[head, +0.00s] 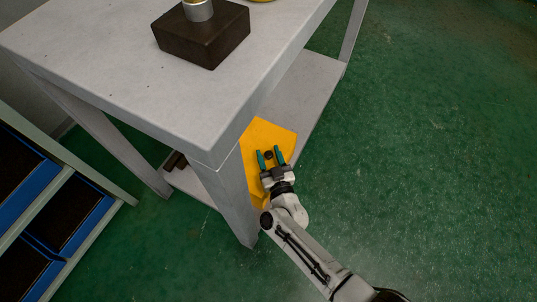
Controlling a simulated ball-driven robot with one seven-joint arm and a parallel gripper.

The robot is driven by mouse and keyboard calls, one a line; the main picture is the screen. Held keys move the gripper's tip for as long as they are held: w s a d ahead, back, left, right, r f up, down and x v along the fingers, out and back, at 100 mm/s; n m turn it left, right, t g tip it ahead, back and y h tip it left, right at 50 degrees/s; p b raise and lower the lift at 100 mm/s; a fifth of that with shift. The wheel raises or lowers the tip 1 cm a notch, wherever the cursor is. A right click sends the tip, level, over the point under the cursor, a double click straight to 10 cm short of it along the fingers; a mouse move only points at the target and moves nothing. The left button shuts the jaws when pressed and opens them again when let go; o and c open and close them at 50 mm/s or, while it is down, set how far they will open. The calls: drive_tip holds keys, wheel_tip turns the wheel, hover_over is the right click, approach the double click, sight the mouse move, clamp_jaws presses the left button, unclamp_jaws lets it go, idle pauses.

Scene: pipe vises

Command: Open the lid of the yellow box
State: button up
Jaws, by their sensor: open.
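The yellow box (282,136) sits on the lower shelf of the grey table, behind the near table leg. Only part of its yellow surface shows; the table top, the leg and my gripper hide the rest. I cannot tell where its lid edge runs. My gripper (269,152) has two green fingers spread apart. It is in front of the box in the picture, with a small dark round spot on the box showing between the fingertips. I cannot tell whether the fingers touch the box. Nothing is held.
The grey table (130,60) overhangs the box, and its near leg (236,200) stands close left of my gripper. The lower shelf (300,90) extends behind. A dark block (201,35) stands on top. A rack with blue-edged bins (85,215) is at left. Green floor is free at right.

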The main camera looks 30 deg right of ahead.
drive_tip(key=shift+w, duration=0.45)
clamp_jaws()
idle(0.4)
